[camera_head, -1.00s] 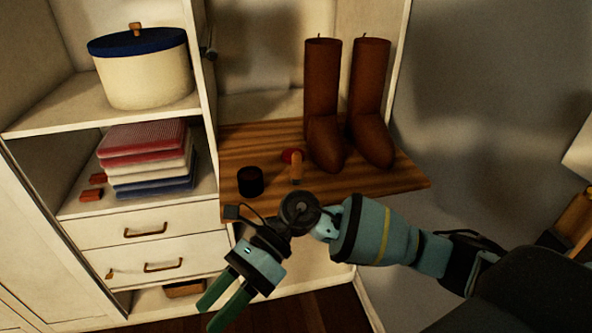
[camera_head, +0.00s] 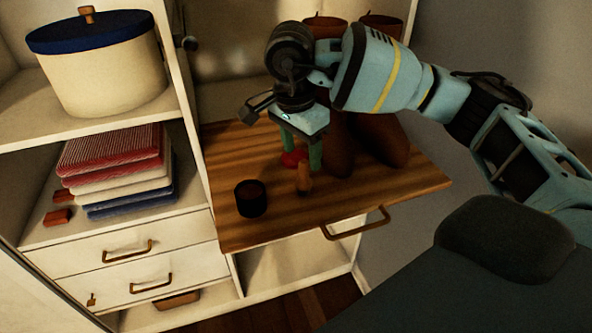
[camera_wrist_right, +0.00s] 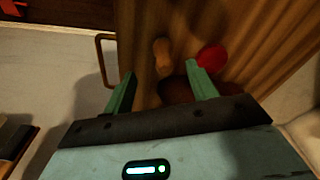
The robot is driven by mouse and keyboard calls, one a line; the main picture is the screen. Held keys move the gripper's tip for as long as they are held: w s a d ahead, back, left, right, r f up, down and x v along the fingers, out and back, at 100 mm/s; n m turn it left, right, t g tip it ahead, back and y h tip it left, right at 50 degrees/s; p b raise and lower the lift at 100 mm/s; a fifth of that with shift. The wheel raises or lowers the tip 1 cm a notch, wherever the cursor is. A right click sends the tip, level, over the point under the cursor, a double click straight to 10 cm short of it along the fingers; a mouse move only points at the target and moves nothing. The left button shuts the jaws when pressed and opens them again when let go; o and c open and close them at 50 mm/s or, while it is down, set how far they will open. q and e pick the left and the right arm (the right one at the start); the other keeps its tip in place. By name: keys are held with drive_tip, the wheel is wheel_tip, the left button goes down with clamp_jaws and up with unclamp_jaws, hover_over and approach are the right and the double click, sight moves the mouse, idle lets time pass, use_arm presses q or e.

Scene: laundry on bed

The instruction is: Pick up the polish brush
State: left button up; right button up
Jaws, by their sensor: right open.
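A small wooden peanut-shaped piece, which looks like the polish brush (camera_head: 304,178), is on the wooden shelf board. It also shows in the right wrist view (camera_wrist_right: 163,57), between and just beyond the fingertips. A red round thing (camera_head: 292,158) is close beside it and also shows in the right wrist view (camera_wrist_right: 212,58). My right gripper (camera_head: 302,155) is open and empty, pointing down just behind the brush, with its fingers partly in front of the red thing. I cannot tell the exact gap to the brush. My left gripper is not in view.
A dark cylindrical jar (camera_head: 251,198) stands left of the brush on the wooden board (camera_head: 370,205). Brown boots (camera_head: 380,140) stand behind, partly hidden by my right arm. Folded cloths (camera_head: 115,170) and a blue-lidded pot (camera_head: 100,65) are on the left shelves. The board's front is bare.

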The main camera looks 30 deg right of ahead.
sight(304, 174)
drive_tip(key=shift+s+f, duration=0.1)
drive_tip(key=shift+s, duration=0.05)
drive_tip(key=shift+f, duration=0.3)
drive_tip(key=shift+d+f, duration=0.15)
drive_tip(key=shift+f, duration=0.9)
drive_tip(key=shift+w+d+f, duration=0.1)
drive_tip(key=shift+w+f, duration=0.1)
drive_tip(key=shift+f, duration=0.05)
drive_tip(key=f, duration=0.3)
drive_tip(key=shift+w+d+f+p, duration=0.15)
drive_tip(key=shift+w+d+p, duration=0.15)
drive_tip(key=shift+d, duration=0.1)
drive_tip(key=shift+f, duration=0.55)
drive_tip(key=shift+c, duration=0.7)
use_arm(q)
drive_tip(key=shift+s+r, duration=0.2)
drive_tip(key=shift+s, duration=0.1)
use_arm(e)
drive_tip(key=c, duration=0.9)
